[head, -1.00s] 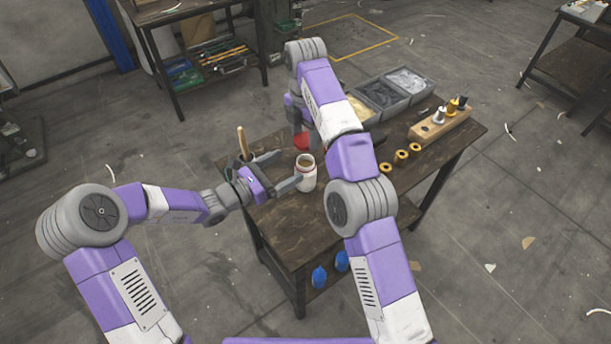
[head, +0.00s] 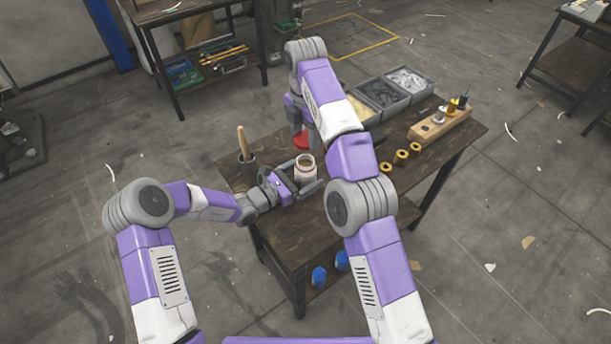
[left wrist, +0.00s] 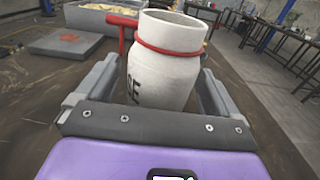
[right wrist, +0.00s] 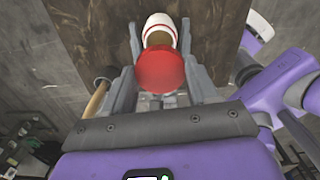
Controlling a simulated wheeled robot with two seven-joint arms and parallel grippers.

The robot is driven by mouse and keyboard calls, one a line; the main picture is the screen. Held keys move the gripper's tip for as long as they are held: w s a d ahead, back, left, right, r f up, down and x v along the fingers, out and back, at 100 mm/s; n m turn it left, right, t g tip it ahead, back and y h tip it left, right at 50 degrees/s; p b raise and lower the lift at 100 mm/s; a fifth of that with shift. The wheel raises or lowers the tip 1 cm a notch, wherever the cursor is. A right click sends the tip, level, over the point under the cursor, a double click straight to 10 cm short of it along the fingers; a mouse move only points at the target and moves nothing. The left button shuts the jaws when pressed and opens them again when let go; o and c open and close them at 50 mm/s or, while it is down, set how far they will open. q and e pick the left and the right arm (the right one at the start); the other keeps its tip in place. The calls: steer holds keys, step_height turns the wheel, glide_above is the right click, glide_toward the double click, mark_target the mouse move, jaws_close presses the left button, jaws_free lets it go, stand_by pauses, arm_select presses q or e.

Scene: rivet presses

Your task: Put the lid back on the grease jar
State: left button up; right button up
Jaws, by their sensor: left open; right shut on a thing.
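The grease jar (head: 305,170) stands upright and open on the table, pale with a red ring below its mouth; in the left wrist view the jar (left wrist: 165,75) is between the fingers. My left gripper (head: 304,178) is open, one finger on each side of the jar; I cannot tell whether either touches it. The red lid (right wrist: 161,70) is in my right gripper (right wrist: 160,75), which is shut on it.
A dark cup with a wooden-handled tool (head: 246,155) stands left of the jar. Grey bins (head: 380,94) are at the back, a wooden block with fittings (head: 440,124) at right, and several brass rings (head: 401,158) nearer. The table's front part is bare.

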arm_select(q)
steer(key=shift+w+d, duration=0.1)
steer(key=shift+d, duration=0.1)
steer(key=c, duration=1.4)
steer(key=shift+c, duration=0.3)
arm_select(e)
steer(key=shift+f, duration=2.5)
steer(key=shift+f, duration=0.1)
steer(key=shift+f, duration=0.8)
steer(key=shift+f, duration=0.55)
